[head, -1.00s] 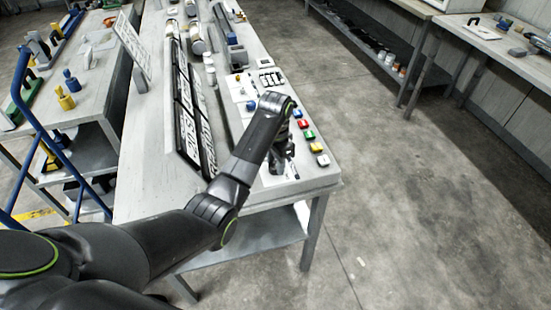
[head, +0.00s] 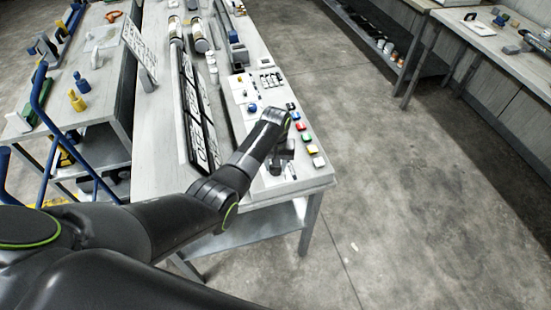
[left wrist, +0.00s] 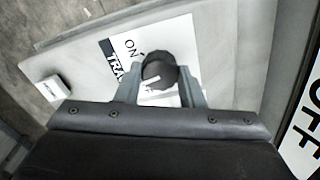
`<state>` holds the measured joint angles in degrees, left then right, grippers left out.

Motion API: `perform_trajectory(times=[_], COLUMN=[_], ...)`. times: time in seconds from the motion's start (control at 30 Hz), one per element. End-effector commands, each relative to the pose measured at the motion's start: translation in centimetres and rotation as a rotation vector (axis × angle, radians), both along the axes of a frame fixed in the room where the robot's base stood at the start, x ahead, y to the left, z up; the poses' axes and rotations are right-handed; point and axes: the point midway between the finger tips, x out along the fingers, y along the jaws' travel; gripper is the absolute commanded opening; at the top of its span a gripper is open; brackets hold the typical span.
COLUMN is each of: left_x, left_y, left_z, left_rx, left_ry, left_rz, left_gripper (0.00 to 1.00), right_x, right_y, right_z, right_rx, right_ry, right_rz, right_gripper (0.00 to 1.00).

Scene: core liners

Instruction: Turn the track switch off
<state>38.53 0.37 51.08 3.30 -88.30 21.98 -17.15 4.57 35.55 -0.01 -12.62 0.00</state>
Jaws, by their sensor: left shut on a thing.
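The track switch is a round black knob (left wrist: 159,68) on a white label plate (left wrist: 182,42) in the left wrist view. The plate reads "ON" and part of "TRACK". A short white pointer mark shows on the knob's lower left side. My left gripper (left wrist: 161,88) is shut on the knob, with one finger on each side of it. In the head view my left gripper (head: 282,162) is over the near right end of the long bench, and its own wrist hides the knob. My right gripper is in neither view.
The long grey bench (head: 160,150) carries a row of coloured buttons (head: 307,138) just right of the gripper. Long black-and-white sign strips (head: 200,125) lie to the left. A white block (left wrist: 54,88) shows in the left wrist view. Open floor lies right of the bench.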

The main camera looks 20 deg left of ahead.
Motion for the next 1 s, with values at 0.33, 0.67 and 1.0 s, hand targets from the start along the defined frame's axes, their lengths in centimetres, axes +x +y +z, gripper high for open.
perform_trajectory(times=[0.33,0.67,1.0], left_x=[0.0,0.1,0.1], left_y=[0.0,0.0,0.0], left_z=[0.3,0.2,0.1], left_rx=[0.001,0.001,0.000], left_ry=[-0.001,-0.002,-0.003], left_rz=[0.316,0.536,0.630], left_gripper=[0.12,0.12,0.12], right_x=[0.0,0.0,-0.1], right_y=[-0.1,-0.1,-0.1], right_z=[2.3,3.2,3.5], right_rx=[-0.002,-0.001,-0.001], right_ry=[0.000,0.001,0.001], right_rz=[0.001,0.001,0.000], right_gripper=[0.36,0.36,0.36])
